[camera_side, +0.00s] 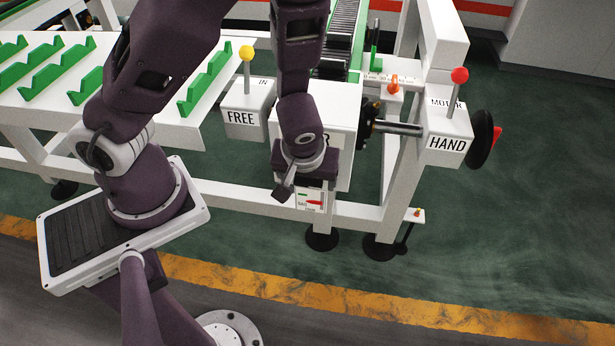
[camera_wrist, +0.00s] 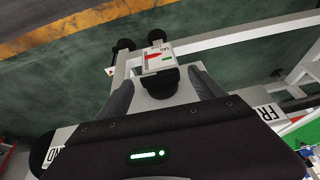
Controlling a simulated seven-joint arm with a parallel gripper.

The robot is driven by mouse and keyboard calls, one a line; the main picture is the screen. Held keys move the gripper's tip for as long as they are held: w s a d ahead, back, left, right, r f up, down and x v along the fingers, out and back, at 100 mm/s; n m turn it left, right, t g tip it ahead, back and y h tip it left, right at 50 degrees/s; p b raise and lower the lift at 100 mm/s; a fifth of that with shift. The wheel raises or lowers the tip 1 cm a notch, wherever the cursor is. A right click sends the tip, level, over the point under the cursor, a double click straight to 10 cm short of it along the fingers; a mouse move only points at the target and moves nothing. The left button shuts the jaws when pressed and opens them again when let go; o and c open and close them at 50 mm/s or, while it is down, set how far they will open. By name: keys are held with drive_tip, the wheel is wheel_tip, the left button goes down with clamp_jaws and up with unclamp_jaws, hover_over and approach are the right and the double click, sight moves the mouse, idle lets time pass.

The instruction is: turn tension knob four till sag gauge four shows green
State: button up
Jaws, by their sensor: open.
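The sag gauge (camera_side: 310,201) is a small white plate on the frame below my gripper. It has a green mark and a red pointer, and the pointer sits apart from the green mark. The gauge also shows upside down in the wrist view (camera_wrist: 158,59). A round black knob (camera_wrist: 163,83) lies beside it, between the spread fingers of my gripper (camera_wrist: 161,76). My gripper is open, with a finger on each side of the knob; I cannot tell whether either touches it. In the side view my gripper (camera_side: 286,190) hides the knob.
A FREE box (camera_side: 246,110) with a yellow-knobbed lever stands left of my gripper. A HAND box (camera_side: 447,138) with a red-knobbed lever and a black handwheel (camera_side: 482,139) stands right. White frame legs are close by. The green floor in front is clear.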

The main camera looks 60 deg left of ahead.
sight(318, 189)
drive_tip(key=shift+f, duration=0.1)
drive_tip(key=shift+c, duration=0.5)
drive_tip(key=c, duration=1.3)
drive_tip(key=shift+o, duration=0.2)
drive_tip(key=g+y, duration=0.1)
drive_tip(key=m+g+y, duration=0.1)
drive_tip(key=shift+w+d+f+g+y, duration=0.1)
drive_tip(key=shift+w+d+g+y, duration=0.2)
drive_tip(key=shift+w+d, duration=0.1)
drive_tip(key=g+y, duration=0.2)
drive_tip(key=m+y, duration=0.1)
drive_tip(key=shift+w+d+f+g, duration=0.25)
drive_tip(key=shift+f+g, duration=0.1)
drive_tip(key=shift+g, duration=0.05)
drive_tip(key=g+y, duration=0.1)
drive_tip(key=y, duration=0.1)
drive_tip(key=f+m+g+y, duration=0.1)
drive_tip(key=y, duration=0.1)
drive_tip(key=shift+w+d+g, duration=0.2)
drive_tip(key=shift+g, duration=0.2)
drive_tip(key=shift+f+m+g+y, duration=0.25)
drive_tip(key=shift+m+g+y, duration=0.25)
drive_tip(key=shift+y, duration=0.5)
drive_tip(key=shift+f+m+g+y, duration=0.25)
drive_tip(key=shift+m+g+y, duration=0.2)
drive_tip(key=shift+y, duration=0.55)
